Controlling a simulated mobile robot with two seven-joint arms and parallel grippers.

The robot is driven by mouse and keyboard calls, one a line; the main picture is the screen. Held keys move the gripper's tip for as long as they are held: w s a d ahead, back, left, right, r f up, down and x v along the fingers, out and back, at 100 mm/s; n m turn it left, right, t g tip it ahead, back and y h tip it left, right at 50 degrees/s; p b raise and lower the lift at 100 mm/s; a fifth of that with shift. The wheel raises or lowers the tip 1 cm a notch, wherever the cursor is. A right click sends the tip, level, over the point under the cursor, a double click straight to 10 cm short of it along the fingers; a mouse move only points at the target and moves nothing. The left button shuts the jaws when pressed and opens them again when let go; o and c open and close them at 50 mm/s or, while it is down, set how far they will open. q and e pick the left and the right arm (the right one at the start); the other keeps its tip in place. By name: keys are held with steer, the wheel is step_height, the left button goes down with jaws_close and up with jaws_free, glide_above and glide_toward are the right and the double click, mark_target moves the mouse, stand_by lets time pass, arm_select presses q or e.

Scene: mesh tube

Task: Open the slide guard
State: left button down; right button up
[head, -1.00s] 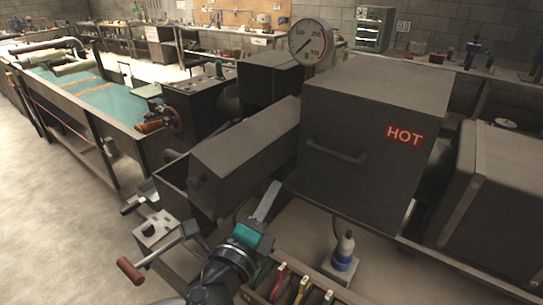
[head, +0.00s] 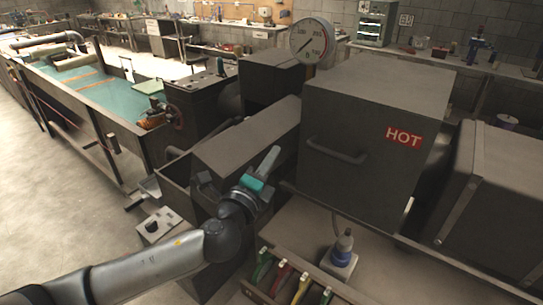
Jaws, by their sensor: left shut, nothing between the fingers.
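A grey box-shaped guard with a sloped top (head: 245,135) covers the dark trough in the middle; I cannot tell for certain that it is the slide guard. A small dark part (head: 204,182) shows at its front end. To its right is a large grey hood (head: 370,105) with a bar handle (head: 337,152) and a red HOT label. My left gripper (head: 268,160), with a teal band, is shut and empty in front of the guard's right side. Whether it touches the guard is unclear. My left arm hides part of the bench front. My right gripper is out of view.
A round dial gauge (head: 312,41) stands behind the hood. A tray of coloured-handled tools (head: 285,278) and a blue-and-white bottle (head: 343,248) are at the lower right. The floor at the left is clear.

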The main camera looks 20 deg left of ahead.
mark_target(253, 140)
arm_select(q)
steer(key=shift+a+r, duration=0.1)
steer(key=shift+w+a+r+p, duration=0.1)
steer(key=shift+a+r+p, duration=0.05)
steer(key=shift+r+p, duration=0.2)
steer(key=a+r+n+p, duration=0.1)
steer(key=p, duration=0.1)
steer(key=w+a+r+n+p, duration=0.1)
steer(key=a+r+n+p, duration=0.1)
steer(key=shift+w+a+r+n+g+p, duration=0.1)
steer(key=shift+a+r+n+g+p, duration=0.15)
steer(key=shift+r+n+g+p, duration=0.05)
steer(key=shift+w+a+r+n, duration=0.1)
steer(key=shift+w+a+n, duration=0.05)
steer(key=shift+a+n, duration=0.15)
